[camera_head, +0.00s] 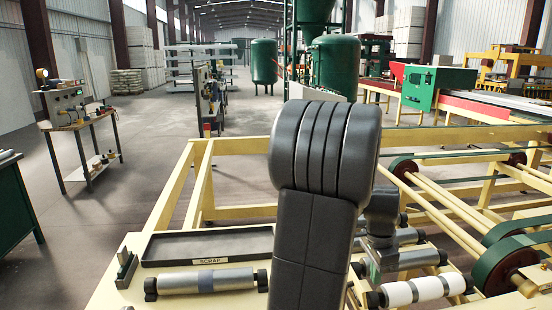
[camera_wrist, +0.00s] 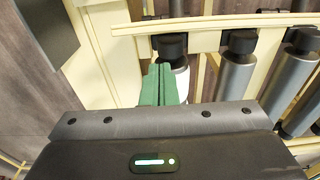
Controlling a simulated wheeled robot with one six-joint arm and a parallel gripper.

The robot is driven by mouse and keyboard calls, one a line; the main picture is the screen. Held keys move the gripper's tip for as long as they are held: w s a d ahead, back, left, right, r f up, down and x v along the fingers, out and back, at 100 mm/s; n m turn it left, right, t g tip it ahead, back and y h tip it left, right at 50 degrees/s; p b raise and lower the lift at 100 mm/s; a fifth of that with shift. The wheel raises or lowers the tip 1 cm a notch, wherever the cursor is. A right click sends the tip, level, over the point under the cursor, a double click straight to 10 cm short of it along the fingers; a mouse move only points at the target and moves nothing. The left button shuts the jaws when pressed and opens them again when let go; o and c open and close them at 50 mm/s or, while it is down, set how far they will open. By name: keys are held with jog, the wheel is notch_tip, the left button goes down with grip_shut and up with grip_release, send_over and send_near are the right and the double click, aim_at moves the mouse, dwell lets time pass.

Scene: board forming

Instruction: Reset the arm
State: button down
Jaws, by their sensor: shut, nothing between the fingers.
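My gripper shows in the wrist view as two green fingers (camera_wrist: 163,85) pressed together with nothing between them. Its tips are over or beside a white-banded roller (camera_wrist: 181,80) with a black end cap; I cannot tell whether they touch it. In the head view my dark arm rises through the middle, bent at its top. My wrist is partly visible to its right, and the fingertips are hard to make out there.
On the cream bench, a black tray marked SCRAP (camera_head: 210,246) looks empty. A grey roller (camera_head: 206,282) lies in front of it. A white roller (camera_head: 422,289) lies right of my arm. Cream frame rails and green belts (camera_head: 510,255) stand at the right. A side table (camera_head: 80,120) stands left.

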jog(key=shift+d+y+p, duration=0.5)
jog(key=shift+y+p, duration=0.05)
jog(key=shift+y, duration=0.15)
jog(key=shift+w+d+f+p, duration=0.15)
jog(key=shift+d+f+p, duration=0.35)
jog(key=shift+d+p, duration=0.2)
jog(key=shift+d+f+g+y+p, duration=0.15)
jog(key=shift+f+y+p, duration=0.1)
jog(key=shift+y, duration=0.5)
jog(key=shift+d+f+g+y+p, duration=0.15)
jog(key=shift+y+p, duration=0.1)
jog(key=shift+y, duration=0.5)
jog(key=shift+a, duration=0.1)
